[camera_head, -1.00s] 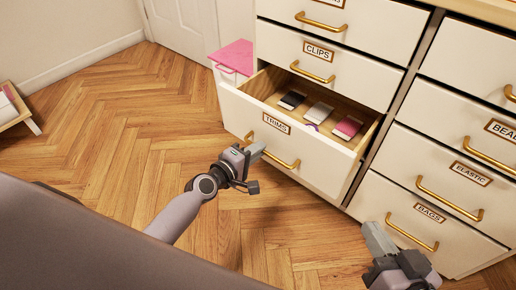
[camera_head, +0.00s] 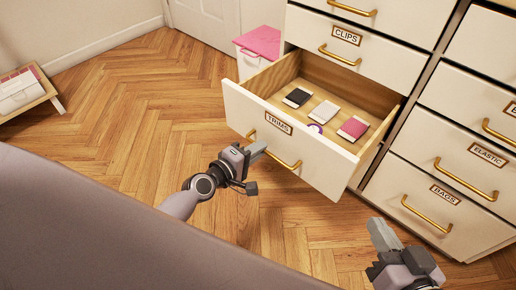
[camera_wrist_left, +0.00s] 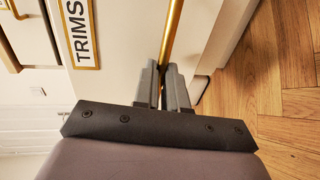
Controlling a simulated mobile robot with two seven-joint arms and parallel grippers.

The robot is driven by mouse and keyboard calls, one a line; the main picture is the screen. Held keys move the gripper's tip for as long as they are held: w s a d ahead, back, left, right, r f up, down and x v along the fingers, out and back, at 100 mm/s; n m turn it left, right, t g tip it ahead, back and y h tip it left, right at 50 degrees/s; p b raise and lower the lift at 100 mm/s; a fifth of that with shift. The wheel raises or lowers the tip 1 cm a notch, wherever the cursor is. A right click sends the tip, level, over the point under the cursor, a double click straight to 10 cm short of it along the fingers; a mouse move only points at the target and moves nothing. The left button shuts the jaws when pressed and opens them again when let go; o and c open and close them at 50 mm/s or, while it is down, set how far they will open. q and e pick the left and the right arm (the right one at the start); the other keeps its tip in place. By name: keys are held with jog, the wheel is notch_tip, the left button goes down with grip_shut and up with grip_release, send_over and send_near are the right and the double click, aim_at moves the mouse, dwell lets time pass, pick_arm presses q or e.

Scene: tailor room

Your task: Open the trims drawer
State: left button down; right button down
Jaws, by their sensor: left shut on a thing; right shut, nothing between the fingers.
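The trims drawer (camera_head: 235,104) is pulled out from the cabinet, and its inside shows. Its front carries a TRIMS label (camera_head: 279,123) and a brass bar handle (camera_head: 289,162). My left gripper (camera_head: 257,150) is at the handle. In the left wrist view its fingers (camera_wrist_left: 164,82) are shut on the brass handle (camera_wrist_left: 173,30), beside the TRIMS label. My right gripper (camera_head: 384,236) is shut and empty, low in front of the cabinet's right part, apart from the handles.
The CLIPS drawer (camera_head: 378,64) above is shut. A pink-topped box (camera_head: 259,43) stands left of the cabinet.

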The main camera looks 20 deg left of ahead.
pick_arm(q)
jog(key=c, duration=1.2)
grip_release()
jog(key=p+v, duration=0.1)
jog(key=v, duration=0.6)
pick_arm(e)
jog(key=shift+a+f, duration=0.1)
jog(key=shift+a, duration=0.25)
jog(key=shift+g+y, duration=0.3)
